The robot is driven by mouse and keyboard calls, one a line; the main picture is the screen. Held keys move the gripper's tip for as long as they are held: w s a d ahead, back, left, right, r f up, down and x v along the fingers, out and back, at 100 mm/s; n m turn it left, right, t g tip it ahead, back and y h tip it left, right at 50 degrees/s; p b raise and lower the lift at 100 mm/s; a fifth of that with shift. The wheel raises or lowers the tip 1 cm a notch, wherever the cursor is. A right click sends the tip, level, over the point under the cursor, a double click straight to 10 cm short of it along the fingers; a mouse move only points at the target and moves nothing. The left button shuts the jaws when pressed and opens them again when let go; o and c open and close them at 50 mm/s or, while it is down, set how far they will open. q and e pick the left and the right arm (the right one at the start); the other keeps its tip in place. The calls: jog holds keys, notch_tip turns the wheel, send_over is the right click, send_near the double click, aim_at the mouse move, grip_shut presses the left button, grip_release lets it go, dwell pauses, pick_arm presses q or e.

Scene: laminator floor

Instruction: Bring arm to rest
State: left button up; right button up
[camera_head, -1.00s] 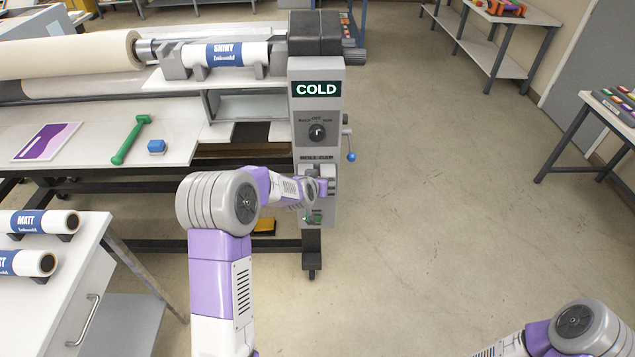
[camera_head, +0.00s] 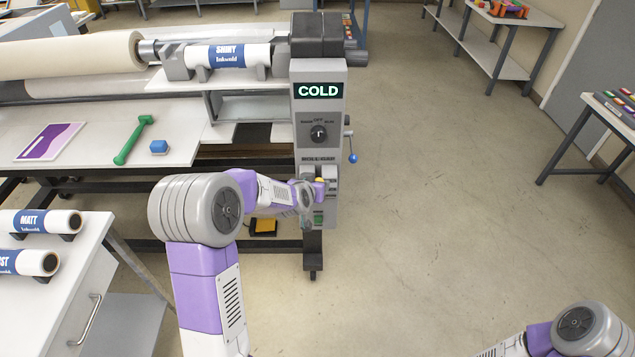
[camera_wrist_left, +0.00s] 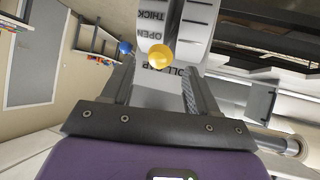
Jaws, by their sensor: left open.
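My left arm reaches from the bottom to the front of the laminator's end post (camera_head: 320,110), which shows "COLD" on its display. My left gripper (camera_wrist_left: 158,66) is open in the left wrist view, with nothing between its fingers. A yellow knob (camera_wrist_left: 160,54) stands just beyond the fingertips, beside the "OPEN" and "THICK" marks of the roll gap scale (camera_wrist_left: 158,25). In the head view the wrist hides most of the gripper, low on the post. My right arm (camera_head: 580,330) shows only at the lower right; its gripper is out of the picture.
A blue-ended crank (camera_head: 352,157) sticks out right of the post. The laminator's table (camera_head: 180,130) holds a green tool and a blue block. A white cabinet with rolls (camera_head: 60,285) stands at the left. The floor right of the post is clear.

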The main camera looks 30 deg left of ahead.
pick_arm(q)
jog(key=shift+v, duration=1.1)
jog(key=s+d+f+g+h, duration=0.1)
jog(key=s+d+f, duration=0.2)
jog(key=f, duration=0.3)
jog(key=s+d+f+g+h+b, duration=0.1)
jog(key=s+d+f+g, duration=0.2)
jog(key=f, duration=0.4)
jog(key=s+d+f+h, duration=0.1)
jog(key=s+d+f, duration=0.25)
jog(key=f, duration=0.25)
jog(key=s+d+f+g+h, duration=0.1)
jog(key=s+d+f+g, duration=0.1)
jog(key=s, duration=0.4)
jog(key=s+d+f+g+h, duration=0.1)
jog(key=s+d+f+g, duration=0.1)
jog(key=s+d+f, duration=0.3)
jog(key=s+d+f+g+h+b, duration=0.1)
jog(key=s+d+f, duration=0.3)
jog(key=s, duration=0.5)
jog(key=shift+f+g, duration=0.2)
jog(key=shift+g, duration=0.4)
